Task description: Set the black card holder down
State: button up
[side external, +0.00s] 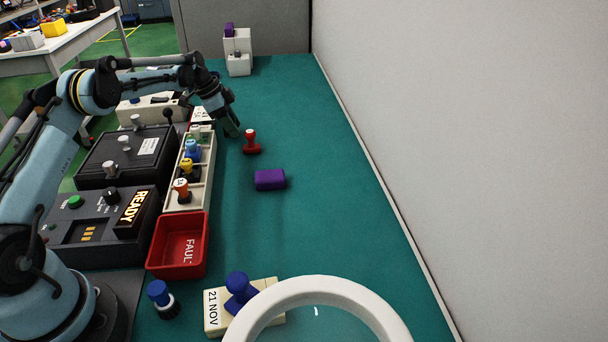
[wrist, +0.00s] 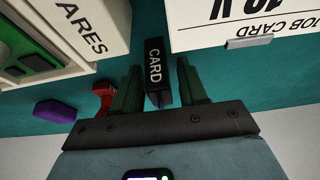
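The black card holder (wrist: 156,66), marked CARD, shows in the wrist view between the two dark green fingers of my gripper (wrist: 158,88). My gripper is open, with narrow gaps visible between the holder and each finger. In the side external view my gripper (side external: 232,132) points down low over the green table, left of a red stamp. I cannot make out the holder there. Whether its base touches the table is not clear.
A white job card (wrist: 245,18) and a spares box (wrist: 75,35) flank the holder in the wrist view. A stamp tray (side external: 205,190) lies nearer. The table's right side is clear.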

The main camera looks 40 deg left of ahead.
jog(key=c, duration=0.7)
grip_shut()
jog(key=shift+r, duration=0.15)
